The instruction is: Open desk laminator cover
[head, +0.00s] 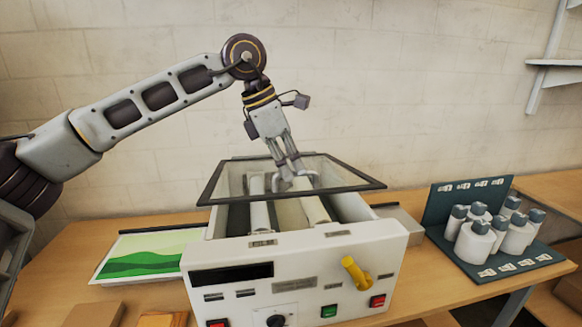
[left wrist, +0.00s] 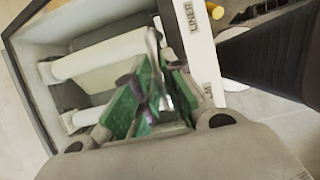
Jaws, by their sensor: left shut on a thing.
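The laminator (head: 300,255) is a white box on the desk, with pale rollers (head: 312,209) inside its open top. Its cover (head: 365,178) is a clear pane in a dark frame. It lies tilted over the box, its front edge raised clear of the front panel. My left gripper (head: 296,183) reaches down from above at the middle of the cover and is shut on it. In the left wrist view, a shiny grey piece sits between the green finger pads (left wrist: 150,100); its exact shape is unclear. My right gripper is out of view.
A yellow lever (head: 355,272) stands out from the laminator's front panel. A dark green rack of white bottles (head: 475,243) stands to the right. A green and white picture sheet (head: 145,256) lies to the left. A pale wall is behind.

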